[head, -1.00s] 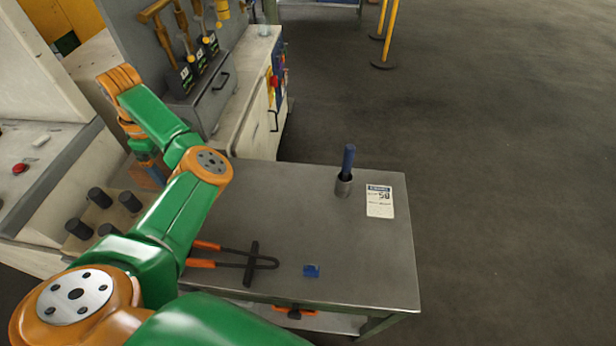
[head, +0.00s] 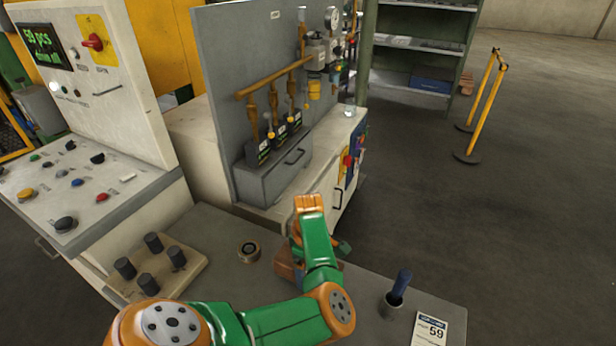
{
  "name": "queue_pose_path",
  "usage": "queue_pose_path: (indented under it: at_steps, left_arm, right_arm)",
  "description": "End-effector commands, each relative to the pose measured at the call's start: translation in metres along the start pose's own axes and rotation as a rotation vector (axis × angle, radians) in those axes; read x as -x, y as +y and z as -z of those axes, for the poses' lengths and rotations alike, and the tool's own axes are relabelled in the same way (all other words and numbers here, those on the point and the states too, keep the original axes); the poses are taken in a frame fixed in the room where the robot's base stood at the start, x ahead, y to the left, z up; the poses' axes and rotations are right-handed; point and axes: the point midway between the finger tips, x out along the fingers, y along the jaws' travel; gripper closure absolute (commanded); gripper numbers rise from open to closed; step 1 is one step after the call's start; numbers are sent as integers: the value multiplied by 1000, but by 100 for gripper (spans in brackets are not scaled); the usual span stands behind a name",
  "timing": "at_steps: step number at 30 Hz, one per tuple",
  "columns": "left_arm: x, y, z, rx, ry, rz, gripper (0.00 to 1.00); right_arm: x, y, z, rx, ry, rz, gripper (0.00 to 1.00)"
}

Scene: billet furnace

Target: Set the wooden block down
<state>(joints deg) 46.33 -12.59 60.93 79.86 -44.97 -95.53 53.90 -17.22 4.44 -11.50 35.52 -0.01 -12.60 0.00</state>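The brown wooden block (head: 288,270) shows at the middle of the head view, just left of my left forearm and partly hidden by it. It is over or on the grey table; I cannot tell whether its underside touches. My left arm reaches in from the bottom left, bends at the elbow, and its forearm runs up past the block. My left gripper is at the block, with its fingers hidden behind my forearm. The block has travelled with this arm, so the gripper appears shut on it. My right gripper is not in view.
A dark-centred ring (head: 249,251) lies left of the block. A peg board (head: 190,275) with several black pegs is further left. A cup (head: 391,305) with a blue-handled tool and a card marked 59 (head: 430,329) are at right. A grey cabinet (head: 275,180) stands behind.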

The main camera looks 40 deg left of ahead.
Motion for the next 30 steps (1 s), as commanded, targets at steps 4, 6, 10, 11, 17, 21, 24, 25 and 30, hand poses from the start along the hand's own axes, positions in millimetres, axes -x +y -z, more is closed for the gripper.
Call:
queue_pose_path:
  at_steps: [4, 6, 10, 11, 17, 21, 24, 25, 30]
  left_arm:
    - [-23, -1, 2, 2, 0, 3, 96]
    - [-25, -1, 2, 3, 1, 0, 96]
    - [-25, 0, 2, 3, 2, 0, 96]
    - [-25, 0, 2, 3, 2, 0, 96]
    - [-27, -1, 2, 3, 1, 1, 0]
    - [-27, 0, 2, 3, 1, 1, 0]
    - [-23, 0, 2, 2, 1, 0, 0]
    - [-20, 0, 2, 2, 1, 0, 0]
    - [11, 1, 3, 3, 2, -3, 0]
  right_arm:
    - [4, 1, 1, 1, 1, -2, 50]
    - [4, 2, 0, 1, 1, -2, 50]
    - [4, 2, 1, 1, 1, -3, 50]
    - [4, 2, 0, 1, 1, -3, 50]
    - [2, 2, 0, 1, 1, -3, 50]
    - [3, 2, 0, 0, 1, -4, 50]
    - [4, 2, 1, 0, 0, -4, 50]
    - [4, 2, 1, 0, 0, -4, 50]
    - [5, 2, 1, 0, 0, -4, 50]
